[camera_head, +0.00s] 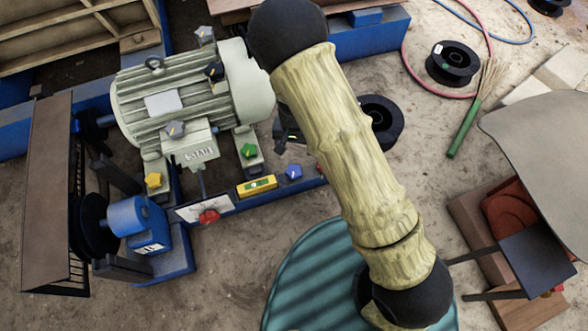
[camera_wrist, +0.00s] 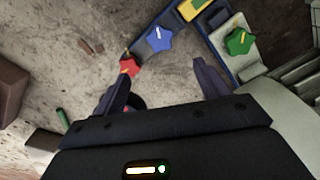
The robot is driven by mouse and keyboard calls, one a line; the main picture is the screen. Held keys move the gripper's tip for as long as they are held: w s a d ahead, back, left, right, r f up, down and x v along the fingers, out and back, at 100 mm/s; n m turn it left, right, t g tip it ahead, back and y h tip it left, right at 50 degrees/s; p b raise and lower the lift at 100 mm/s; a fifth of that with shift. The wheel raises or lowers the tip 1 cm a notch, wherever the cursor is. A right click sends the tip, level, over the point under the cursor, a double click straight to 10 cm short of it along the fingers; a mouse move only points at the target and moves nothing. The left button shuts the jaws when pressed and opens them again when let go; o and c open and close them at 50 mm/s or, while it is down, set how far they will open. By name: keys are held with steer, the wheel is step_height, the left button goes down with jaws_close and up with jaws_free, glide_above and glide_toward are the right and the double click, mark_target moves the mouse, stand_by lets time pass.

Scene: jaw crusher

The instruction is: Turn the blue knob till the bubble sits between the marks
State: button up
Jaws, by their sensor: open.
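The blue knob (camera_head: 293,172) is a star-shaped knob with a pale pointer line, right of the yellow level in the head view. It also shows in the wrist view (camera_wrist: 158,40), just beyond my fingertips and apart from them. My gripper (camera_wrist: 161,70) is open, with nothing between its two dark fingers. In the head view my arm hides most of it. The yellow level (camera_head: 257,186) lies on the blue frame with a small greenish vial; the bubble's place against the marks is too small to tell. In the wrist view the level (camera_wrist: 193,8) is cut by the top edge.
A red knob (camera_wrist: 129,65) sits near my left finger. A green knob (camera_head: 248,151) stands above the level, by the grey motor (camera_head: 185,95). Another red knob (camera_head: 209,217) is left of the level. Black spools (camera_head: 453,63) lie on the sandy ground to the right.

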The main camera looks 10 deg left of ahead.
mark_target(294, 171)
step_height(294, 171, down, 16)
steer(key=b, duration=0.9)
steer(key=shift+r, duration=0.25)
steer(key=c, duration=1)
